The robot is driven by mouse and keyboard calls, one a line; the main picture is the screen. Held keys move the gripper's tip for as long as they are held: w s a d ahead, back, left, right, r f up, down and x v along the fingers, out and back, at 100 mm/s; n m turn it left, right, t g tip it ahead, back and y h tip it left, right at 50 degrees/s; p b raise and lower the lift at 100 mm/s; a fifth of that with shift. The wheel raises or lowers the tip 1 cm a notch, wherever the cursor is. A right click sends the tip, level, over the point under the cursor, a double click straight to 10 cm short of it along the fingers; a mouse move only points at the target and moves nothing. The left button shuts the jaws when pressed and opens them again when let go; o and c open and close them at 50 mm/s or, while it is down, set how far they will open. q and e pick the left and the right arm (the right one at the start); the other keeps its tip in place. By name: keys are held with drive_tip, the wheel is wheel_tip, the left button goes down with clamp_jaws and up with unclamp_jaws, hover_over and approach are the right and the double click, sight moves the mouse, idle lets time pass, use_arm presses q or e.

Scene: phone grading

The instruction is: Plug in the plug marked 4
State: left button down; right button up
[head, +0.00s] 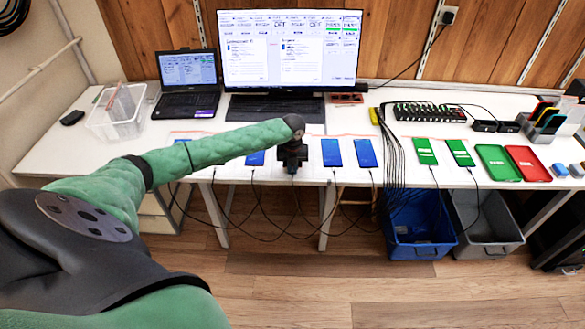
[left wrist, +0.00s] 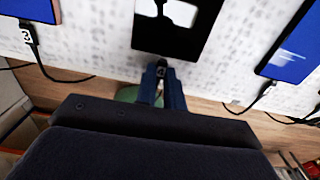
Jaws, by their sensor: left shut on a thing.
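My left gripper (head: 292,166) is over the front edge of the table; its fingers also show in the left wrist view (left wrist: 161,88). They are shut on the small black plug marked 4 (left wrist: 160,71). The plug points at the lower edge of a phone with a dark screen (left wrist: 186,42), a little left of that edge's middle. I cannot tell whether plug and phone touch. In the head view my gripper hides this phone. My right gripper is not in view.
In the left wrist view, the plug marked 3 (left wrist: 27,37) is at a phone on the left (left wrist: 28,8), and a blue-screened phone (left wrist: 291,48) lies right. More phones (head: 331,152) line the table edge. Cables hang below. A blue bin (head: 420,228) stands on the floor.

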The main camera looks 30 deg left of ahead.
use_arm(q)
drive_tip(key=shift+w, duration=0.1)
idle(0.7)
drive_tip(key=c, duration=1.4)
unclamp_jaws()
drive_tip(key=shift+c, duration=0.2)
drive_tip(key=shift+r, duration=0.1)
drive_tip(key=shift+s+d+r+p, duration=0.1)
drive_tip(key=shift+s+r+p, duration=0.05)
drive_tip(key=shift+r+p, duration=0.65)
drive_tip(key=shift+s+d+r+p, duration=0.1)
drive_tip(key=shift+s+r+p, duration=0.05)
drive_tip(key=shift+r+p, duration=0.6)
drive_tip(key=shift+s+d+r+p, duration=0.1)
drive_tip(key=shift+s+r+p, duration=0.05)
drive_tip(key=shift+r+p, duration=0.65)
